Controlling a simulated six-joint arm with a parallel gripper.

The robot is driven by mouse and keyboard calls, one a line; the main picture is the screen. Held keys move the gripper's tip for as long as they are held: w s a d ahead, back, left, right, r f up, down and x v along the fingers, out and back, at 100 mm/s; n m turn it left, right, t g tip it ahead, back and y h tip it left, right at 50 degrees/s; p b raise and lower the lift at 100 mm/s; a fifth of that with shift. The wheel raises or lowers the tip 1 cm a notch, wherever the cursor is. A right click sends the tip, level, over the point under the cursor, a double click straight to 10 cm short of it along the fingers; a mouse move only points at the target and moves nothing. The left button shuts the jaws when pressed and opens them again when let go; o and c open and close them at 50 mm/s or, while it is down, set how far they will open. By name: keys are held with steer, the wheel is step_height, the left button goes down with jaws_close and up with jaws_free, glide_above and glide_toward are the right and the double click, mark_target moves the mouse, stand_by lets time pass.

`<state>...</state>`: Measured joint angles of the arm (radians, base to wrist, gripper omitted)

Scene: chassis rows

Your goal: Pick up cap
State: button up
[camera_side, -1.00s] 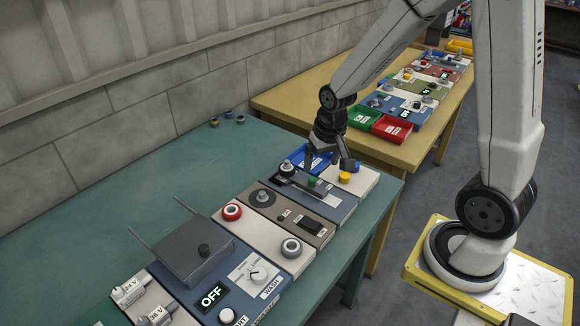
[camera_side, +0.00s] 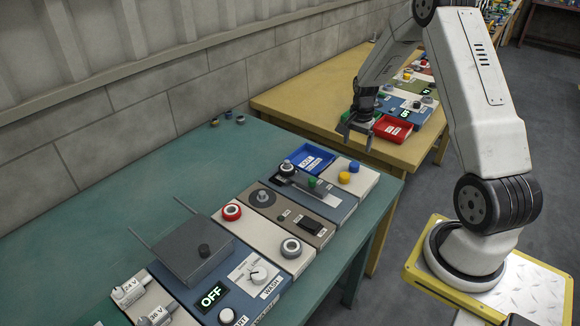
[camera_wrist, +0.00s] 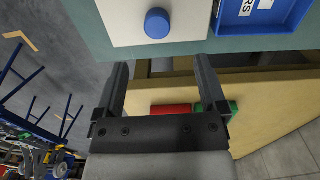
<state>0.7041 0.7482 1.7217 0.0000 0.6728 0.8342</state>
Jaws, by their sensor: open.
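On the white panel (camera_side: 362,186) at the far end of the near row stand a blue round cap (camera_side: 354,166) and a yellow round cap (camera_side: 344,177). The blue cap also shows in the wrist view (camera_wrist: 158,23), near the top, beyond my fingertips; the yellow one does not show there. My gripper (camera_side: 357,132) is open and empty. It hangs above and beyond the panel, over the gap towards the yellow table. In the wrist view my gripper (camera_wrist: 162,72) has its fingers spread, apart from the blue cap.
A blue tray (camera_side: 304,160) sits beside the white panel. A lever panel (camera_side: 318,200) stands nearer. The yellow table (camera_side: 300,108) holds a red tray (camera_side: 391,128) and more panels. A grey box (camera_side: 185,248) has rods sticking up. The green table's left part is clear.

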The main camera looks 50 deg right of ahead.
mark_target(354, 164)
steer(key=shift+s+a+f, duration=0.1)
steer(key=shift+s+f, duration=0.05)
steer(key=shift+f, duration=3.75)
steer(key=shift+c, duration=0.2)
jaws_close()
